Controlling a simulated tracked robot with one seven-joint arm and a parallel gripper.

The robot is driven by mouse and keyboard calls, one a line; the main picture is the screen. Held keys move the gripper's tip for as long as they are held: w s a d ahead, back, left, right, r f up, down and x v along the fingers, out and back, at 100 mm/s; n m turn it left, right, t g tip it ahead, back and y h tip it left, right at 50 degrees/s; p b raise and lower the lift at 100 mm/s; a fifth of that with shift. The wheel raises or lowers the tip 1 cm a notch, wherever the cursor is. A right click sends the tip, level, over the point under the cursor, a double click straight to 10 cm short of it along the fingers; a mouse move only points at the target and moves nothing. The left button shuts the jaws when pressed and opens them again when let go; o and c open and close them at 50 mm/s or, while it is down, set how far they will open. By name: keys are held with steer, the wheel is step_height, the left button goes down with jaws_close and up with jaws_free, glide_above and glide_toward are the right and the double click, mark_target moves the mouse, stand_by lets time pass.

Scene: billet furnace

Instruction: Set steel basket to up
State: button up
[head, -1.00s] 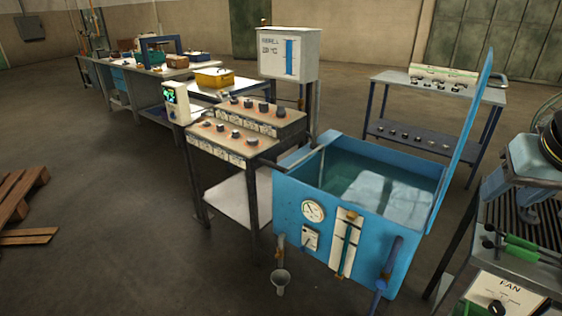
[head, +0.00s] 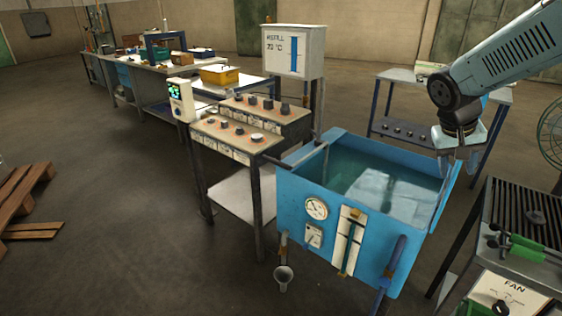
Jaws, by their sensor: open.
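The blue water tank (head: 292,203) stands at the centre right, with greenish water (head: 375,180) inside. I cannot make out a steel basket for certain; pale patches in the water could be an object or reflections. A grey bar (head: 308,155) runs along the tank's left rim. My gripper (head: 460,168) comes in from the upper right and hangs open, fingers down, by the tank's right rear edge. It holds nothing that I can see. Whether it touches the tank's edge is unclear.
A wooden pallet (head: 22,195) lies far left on open floor.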

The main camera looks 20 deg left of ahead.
steer(key=w+a+f+n+t+h, duration=0.3)
steer(key=w+a+f, duration=0.5)
steer(key=w+a, duration=0.2)
steer(key=w+a+f+n+t+h, duration=0.2)
steer(key=w+a+f+t+h, duration=0.15)
steer(key=w+a+f, duration=0.45)
steer(key=s+a+f+n+t+y, duration=0.1)
steer(key=a+f+n+t+y, duration=0.25)
steer(key=a, duration=0.85)
steer(key=a+f+n+t+y, duration=0.3)
steer(key=a+f+n+t, duration=0.15)
steer(key=a, duration=0.65)
steer(key=s+a+f+n+t+y, duration=0.1)
steer(key=a+f+n+t+y, duration=0.3)
steer(key=a, duration=0.8)
steer(key=w+r+n+g, duration=0.1)
steer(key=w+r, duration=0.2)
steer(key=w, duration=1)
steer(key=shift+w+d, duration=0.2)
steer(key=shift+w, duration=0.15)
steer(key=shift+c, duration=0.2)
jaws_close()
